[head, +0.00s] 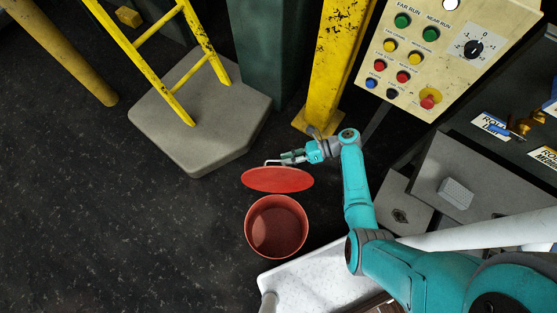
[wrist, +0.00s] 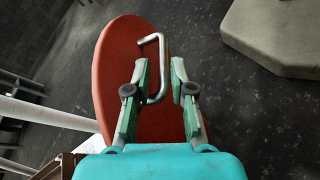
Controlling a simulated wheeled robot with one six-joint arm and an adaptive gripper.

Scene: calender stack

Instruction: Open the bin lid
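The red round bin (head: 248,238) stands on the floor, and its inside shows in the head view. Its red lid (head: 277,181) is raised and tilted at the far side of the opening; it also shows in the wrist view (wrist: 112,75). A bent metal handle (wrist: 152,39) sticks out from the lid. My gripper (head: 285,159) is at the handle, beyond the lid in the head view. In the wrist view its fingers (wrist: 161,68) are apart, with the handle's bar between them and a gap beside the bar. Any finger contact is unclear.
A grey plinth (head: 195,125) with a yellow ladder (head: 165,72) stands at upper left. A yellow post (head: 335,65) and a control panel (head: 420,50) stand beyond my arm. A white surface (head: 300,282) lies near the bin. The dark floor at left is clear.

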